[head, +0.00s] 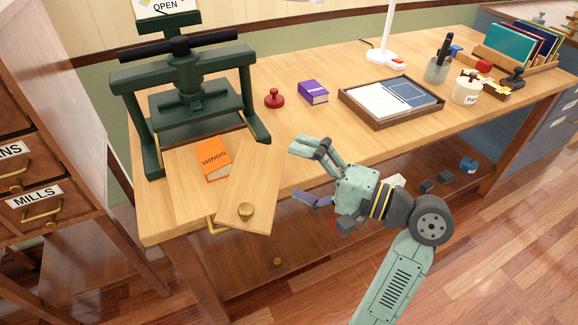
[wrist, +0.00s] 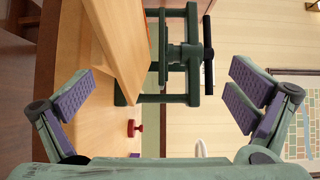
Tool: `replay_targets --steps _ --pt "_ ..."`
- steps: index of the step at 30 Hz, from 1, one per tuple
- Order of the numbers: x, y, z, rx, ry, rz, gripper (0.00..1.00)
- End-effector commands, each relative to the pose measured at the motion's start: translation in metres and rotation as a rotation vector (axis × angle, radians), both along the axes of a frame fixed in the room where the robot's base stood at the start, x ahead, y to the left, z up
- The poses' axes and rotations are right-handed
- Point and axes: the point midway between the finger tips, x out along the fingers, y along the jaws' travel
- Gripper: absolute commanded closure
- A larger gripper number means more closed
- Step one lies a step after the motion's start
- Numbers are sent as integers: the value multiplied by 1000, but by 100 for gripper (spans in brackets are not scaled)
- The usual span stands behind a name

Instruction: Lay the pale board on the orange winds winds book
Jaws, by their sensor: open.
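The orange book (head: 214,159) marked WINDS lies on the table in front of the green press, at the left. The pale board (head: 258,175) is just right of the book in the head view, its near end reaching past the table's front edge. A round brass knob (head: 246,211) shows at that near end. The board (wrist: 118,42) also shows at the upper left of the wrist view. I cannot tell whether it touches the book. My gripper (head: 305,170) is open and empty, right of the board and apart from it. Its spread fingers show in the wrist view (wrist: 158,98).
The green press (head: 190,95) stands behind the book. A red stamp (head: 274,98), a purple book (head: 313,92) and a paper tray (head: 392,103) lie farther back. A brass handle (head: 216,229) sticks out below the board. The table between stamp and gripper is clear.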

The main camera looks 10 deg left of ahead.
Motion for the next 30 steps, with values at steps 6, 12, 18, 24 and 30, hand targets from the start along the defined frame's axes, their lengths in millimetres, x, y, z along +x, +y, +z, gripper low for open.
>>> replay_targets --steps 6,12,18,24,30 --pt "-14 -47 0 0 0 -5 0" --pt "-26 -80 1 1 0 -3 0" --pt "-31 -94 0 1 0 0 0" --pt "-32 -95 0 0 0 0 0" --pt "-32 -95 0 0 0 0 0"
